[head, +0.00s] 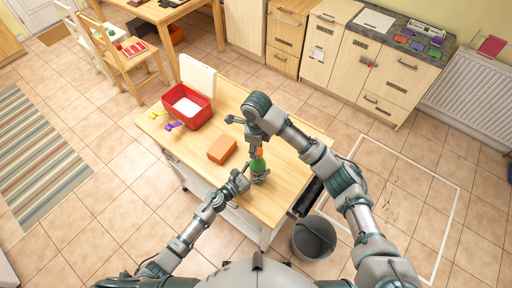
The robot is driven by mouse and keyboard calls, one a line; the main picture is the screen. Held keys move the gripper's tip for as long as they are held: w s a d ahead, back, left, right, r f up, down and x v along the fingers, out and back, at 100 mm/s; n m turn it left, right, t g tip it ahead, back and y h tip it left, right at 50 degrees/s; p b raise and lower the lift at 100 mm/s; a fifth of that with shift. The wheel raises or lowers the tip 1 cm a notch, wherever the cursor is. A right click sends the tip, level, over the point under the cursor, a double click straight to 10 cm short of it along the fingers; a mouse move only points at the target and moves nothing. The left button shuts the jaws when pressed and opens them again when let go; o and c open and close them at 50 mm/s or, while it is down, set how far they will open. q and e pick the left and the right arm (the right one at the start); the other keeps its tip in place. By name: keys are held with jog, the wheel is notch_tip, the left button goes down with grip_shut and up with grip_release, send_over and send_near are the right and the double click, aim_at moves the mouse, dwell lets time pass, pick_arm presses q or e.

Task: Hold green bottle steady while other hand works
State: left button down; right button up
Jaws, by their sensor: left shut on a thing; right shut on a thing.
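The green bottle (257,166) stands upright near the right front edge of the light wooden worktop (290,180). An orange piece (259,153) shows at its top. My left gripper (251,179) comes in low from the left and is shut on the bottle's lower part, hiding some of it. My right gripper (259,145) reaches down from above and is shut at the bottle's orange top. Its wrist hides most of its fingers, so the exact contact is hard to see.
An orange block (222,149) lies left of the bottle. A red tub (187,106) with white contents stands farther back, beside yellow (157,114) and purple (174,126) items. A grey bucket (314,238) is on the floor to the right. The worktop's back right is bare.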

pick_arm(q)
jog(key=shift+s, duration=0.1)
pick_arm(e)
jog(key=o, duration=0.7)
